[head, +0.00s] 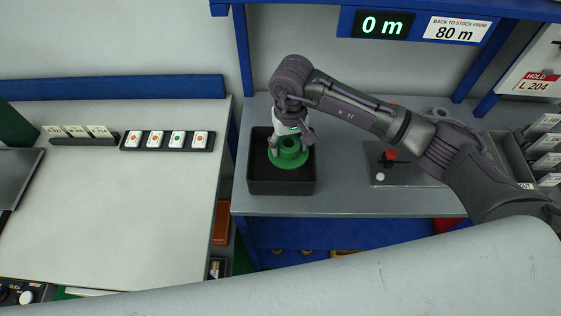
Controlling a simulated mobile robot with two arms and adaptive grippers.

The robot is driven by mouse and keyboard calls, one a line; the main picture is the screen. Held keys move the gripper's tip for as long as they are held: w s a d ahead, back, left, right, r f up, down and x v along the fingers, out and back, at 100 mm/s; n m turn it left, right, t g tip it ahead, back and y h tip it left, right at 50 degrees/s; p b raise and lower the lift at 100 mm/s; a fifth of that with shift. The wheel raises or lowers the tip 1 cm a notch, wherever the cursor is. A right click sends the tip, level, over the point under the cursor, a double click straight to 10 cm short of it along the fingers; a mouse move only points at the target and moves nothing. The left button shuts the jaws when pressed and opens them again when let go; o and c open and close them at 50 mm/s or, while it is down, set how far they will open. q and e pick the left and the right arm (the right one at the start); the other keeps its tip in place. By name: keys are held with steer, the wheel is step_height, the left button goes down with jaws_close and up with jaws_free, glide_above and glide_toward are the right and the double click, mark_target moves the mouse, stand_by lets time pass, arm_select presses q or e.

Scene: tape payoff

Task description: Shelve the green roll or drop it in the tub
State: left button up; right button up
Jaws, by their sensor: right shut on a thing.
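The green roll (288,161) is a flanged spool in the head view, within the outline of the black square tub (281,188). My right gripper (289,142) comes down on it from above and is shut on its upper part. The roll looks upright; I cannot tell whether it touches the tub floor. A lit display (383,25) above the bench reads 0 m. A sign (458,30) beside it reads "BACK TO STOCK FROM 80 m". My left gripper is not in view.
A grey plate with a red knob (391,154) lies right of the tub, under my right arm. Divided trays with labels (547,140) stand at the far right. A pale table (110,210) at left holds a strip of switches (167,141). Blue posts (243,50) rise behind the tub.

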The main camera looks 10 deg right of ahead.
steer(key=shift+d, duration=0.1)
steer(key=o, duration=1.2)
steer(key=shift+o, duration=0.5)
step_height(320, 180, up, 12)
steer(key=shift+f, duration=0.1)
